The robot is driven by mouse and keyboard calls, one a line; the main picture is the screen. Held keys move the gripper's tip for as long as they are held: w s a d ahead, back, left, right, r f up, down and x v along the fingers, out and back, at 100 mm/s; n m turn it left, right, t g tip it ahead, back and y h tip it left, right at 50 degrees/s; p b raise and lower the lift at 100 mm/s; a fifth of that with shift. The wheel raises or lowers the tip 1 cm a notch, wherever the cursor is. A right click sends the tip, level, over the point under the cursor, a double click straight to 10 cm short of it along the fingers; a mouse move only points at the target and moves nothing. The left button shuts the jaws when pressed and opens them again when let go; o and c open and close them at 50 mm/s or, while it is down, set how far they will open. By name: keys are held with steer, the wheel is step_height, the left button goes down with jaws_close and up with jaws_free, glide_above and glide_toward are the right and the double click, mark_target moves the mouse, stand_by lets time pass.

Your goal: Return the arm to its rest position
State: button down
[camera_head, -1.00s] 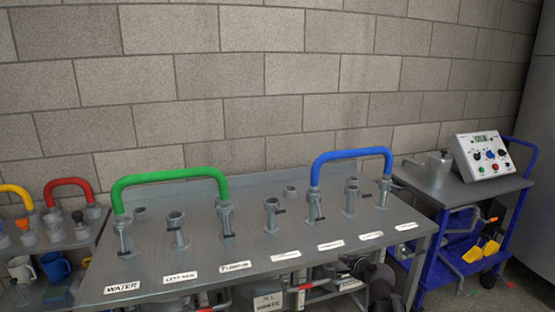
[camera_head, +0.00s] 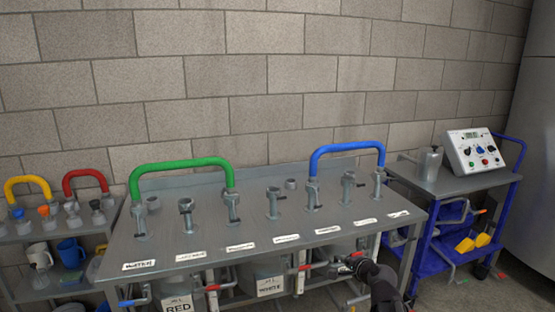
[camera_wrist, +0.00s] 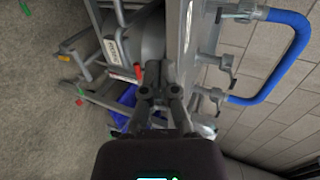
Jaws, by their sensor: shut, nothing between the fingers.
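My gripper (camera_head: 345,265) shows in the head view at the lower right of centre, in front of the valve table's (camera_head: 262,222) front edge. My dark arm runs down from it to the bottom edge. In the wrist view my gripper (camera_wrist: 153,72) has its fingers together with nothing between them. They point towards the table frame. How close the gripper is to the pipes under the table is hard to tell.
A green hose (camera_head: 182,164) and a blue hose (camera_head: 347,149) arch between valves on the table. Labelled containers (camera_head: 271,284) stand underneath. A blue cart (camera_head: 432,257) with a control box (camera_head: 474,152) is at right, a shelf (camera_head: 52,232) at left. Floor shows at lower right.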

steer(key=s+a+f+n+g, duration=0.6)
steer(key=s+f+n+g, duration=0.15)
steer(key=s+n, duration=0.2)
steer(key=s+d+f+n+g+h, duration=0.25)
steer(key=s+n+g+h, duration=0.2)
steer(key=s, duration=0.55)
step_height(320, 180, up, 21)
steer(key=p, duration=2.1)
steer(key=shift+f+g, duration=0.2)
steer(key=shift+g, duration=0.1)
steer(key=shift+a+f+y, duration=0.1)
steer(key=shift+y, duration=0.15)
